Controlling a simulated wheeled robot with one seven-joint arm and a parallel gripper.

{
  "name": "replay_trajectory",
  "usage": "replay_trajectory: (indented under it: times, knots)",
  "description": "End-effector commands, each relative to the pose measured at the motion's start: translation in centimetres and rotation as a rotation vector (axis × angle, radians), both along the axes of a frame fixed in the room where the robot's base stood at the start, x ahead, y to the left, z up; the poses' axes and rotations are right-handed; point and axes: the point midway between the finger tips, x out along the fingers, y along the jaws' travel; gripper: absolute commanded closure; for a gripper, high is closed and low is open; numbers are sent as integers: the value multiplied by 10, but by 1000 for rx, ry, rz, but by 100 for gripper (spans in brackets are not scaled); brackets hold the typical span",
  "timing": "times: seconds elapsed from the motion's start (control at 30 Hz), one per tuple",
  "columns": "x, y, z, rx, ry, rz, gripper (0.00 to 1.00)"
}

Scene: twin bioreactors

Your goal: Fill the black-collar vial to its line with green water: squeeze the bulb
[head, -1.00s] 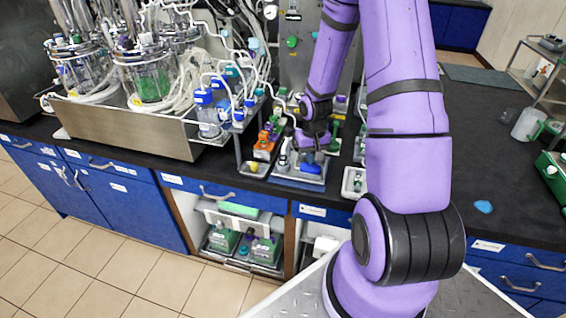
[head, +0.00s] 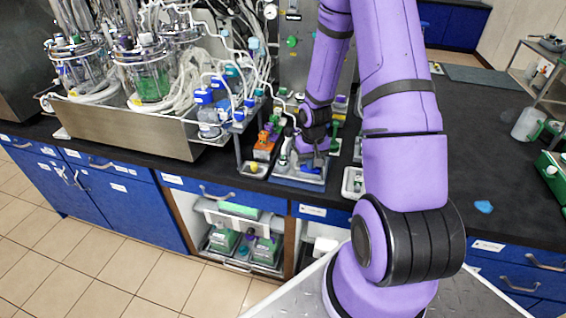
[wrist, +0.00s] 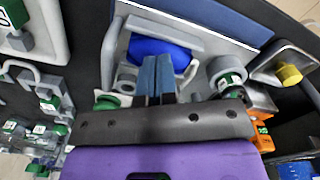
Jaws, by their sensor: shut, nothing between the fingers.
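My gripper (wrist: 156,62) is shut, its two blue-grey fingers side by side with no visible gap. In the wrist view the fingers overlap the rounded blue bulb (wrist: 178,50); whether they touch it I cannot tell. The bulb lies in a grey tray (wrist: 165,26). A grey ring-shaped holder (wrist: 226,72) with a green-marked, dark-edged piece stands right of the fingers. I cannot tell if this is the black-collar vial. No fill line or water level is readable. In the head view my gripper (head: 312,150) is low over the blue-grey tray (head: 298,183) near the bench's front edge.
An orange block (head: 264,148) and a small dish with a yellow piece (head: 254,169) stand left of the tray. A white tray (head: 352,182) is at its right. The steel bioreactor tub (head: 130,128) stands further left. The black bench (head: 480,150) is largely clear at right.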

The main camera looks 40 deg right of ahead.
Motion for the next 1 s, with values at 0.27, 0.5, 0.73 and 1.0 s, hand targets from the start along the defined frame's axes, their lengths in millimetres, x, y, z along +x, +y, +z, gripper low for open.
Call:
replay_trajectory:
  times: [0.27, 0.5, 0.73, 1.0]
  knots:
    - [0, 0, 6, 0, 0, -2, 100]
    - [0, 0, 19, 0, 0, 0, 100]
    - [0, 0, 31, 0, -1, 0, 100]
    - [0, 0, 37, 0, 0, -1, 100]
